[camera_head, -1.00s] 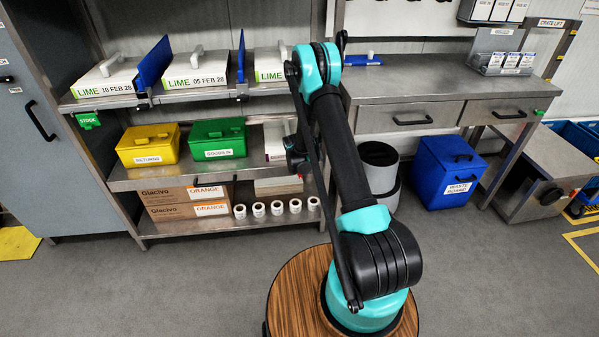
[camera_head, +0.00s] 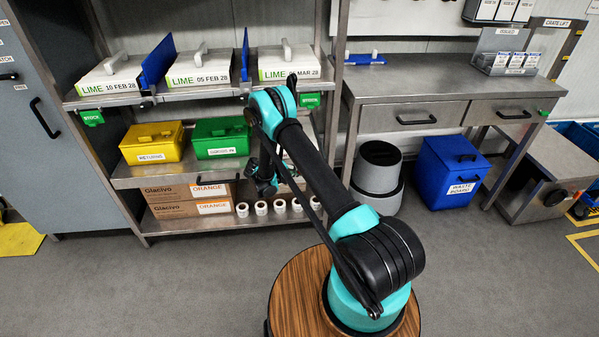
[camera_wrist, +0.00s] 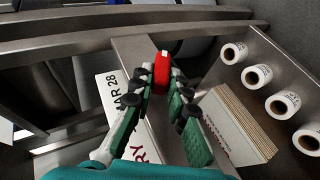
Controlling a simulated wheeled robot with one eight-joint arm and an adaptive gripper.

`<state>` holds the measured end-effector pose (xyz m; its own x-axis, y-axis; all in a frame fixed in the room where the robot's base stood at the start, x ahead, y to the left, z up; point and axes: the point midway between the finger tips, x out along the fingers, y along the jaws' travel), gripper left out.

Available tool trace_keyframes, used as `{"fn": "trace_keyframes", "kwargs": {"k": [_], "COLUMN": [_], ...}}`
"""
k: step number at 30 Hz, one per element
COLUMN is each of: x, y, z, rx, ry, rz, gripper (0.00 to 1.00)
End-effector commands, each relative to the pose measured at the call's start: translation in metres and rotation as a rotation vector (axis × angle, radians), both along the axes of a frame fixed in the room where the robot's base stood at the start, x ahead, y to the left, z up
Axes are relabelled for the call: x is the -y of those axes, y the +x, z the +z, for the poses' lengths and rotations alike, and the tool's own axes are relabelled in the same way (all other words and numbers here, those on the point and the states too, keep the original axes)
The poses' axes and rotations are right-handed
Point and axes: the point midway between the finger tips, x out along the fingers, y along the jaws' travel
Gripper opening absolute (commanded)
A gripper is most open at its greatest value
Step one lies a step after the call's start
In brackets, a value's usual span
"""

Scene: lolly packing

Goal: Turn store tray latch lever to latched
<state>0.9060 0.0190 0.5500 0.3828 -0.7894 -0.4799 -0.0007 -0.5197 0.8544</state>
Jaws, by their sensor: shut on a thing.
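A red lever grip (camera_wrist: 161,72) shows in the wrist view at the edge of a metal plate. I take it to be the latch lever. My gripper (camera_wrist: 160,88) has its green-padded fingers on either side of the grip and is shut on it. The grip's far end and pivot are hard to make out, so I cannot tell the lever's angle. In the head view my gripper (camera_head: 264,182) is low in front of the shelf rack, right of the green box (camera_head: 221,138). The lever cannot be made out there.
LIME boxes (camera_head: 200,72) and upright blue plates (camera_head: 157,62) stand on the top shelf. A yellow box (camera_head: 152,146) is on the middle shelf. White rolls (camera_wrist: 257,76) lie close to my gripper's right. A grey bin (camera_head: 378,168) and blue waste bin (camera_head: 450,172) stand right.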

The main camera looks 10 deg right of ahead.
Motion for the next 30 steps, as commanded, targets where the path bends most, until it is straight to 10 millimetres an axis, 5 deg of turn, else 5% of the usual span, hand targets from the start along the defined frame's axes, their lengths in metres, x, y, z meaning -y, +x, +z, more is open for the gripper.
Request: {"fn": "trace_keyframes", "kwargs": {"k": [26,27,30], "x": [-0.0016,-0.0016,-0.0015], "y": [0.0005,0.0005,0.0004], "z": [-0.0033,-0.0033,-0.0033], "rx": [-0.001,0.0,0.0], "ry": [-0.165,-0.165,-0.165], "rz": [0.002,0.001,0.001], "gripper": [0.0,0.16,0.29]}}
